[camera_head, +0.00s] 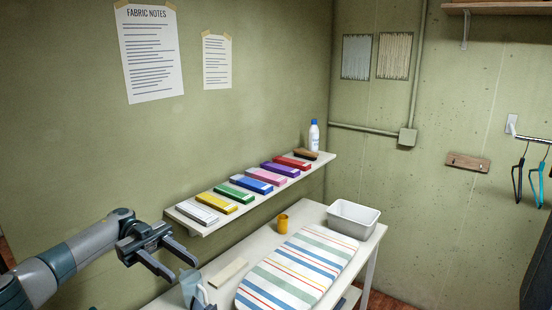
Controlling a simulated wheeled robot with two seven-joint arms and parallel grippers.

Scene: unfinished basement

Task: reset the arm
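My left gripper (184,271) reaches in from the left side of the head view, on a grey arm. Its two dark fingers are spread apart, and I see nothing held between them. It is in front of the shelf's near end and, in the picture, just above a pale blue object (188,283) at the table's near left. I cannot tell what that object is; a dark part beside it is cut by the lower frame edge. My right gripper is not in view.
The white table (312,212) holds a striped pad (300,265), a yellow cup (283,223), a white tub (353,219) and a flat beige piece (229,272). A wall shelf (226,220) carries several coloured boxes and a white bottle (314,135). Hangers (517,182) hang far right.

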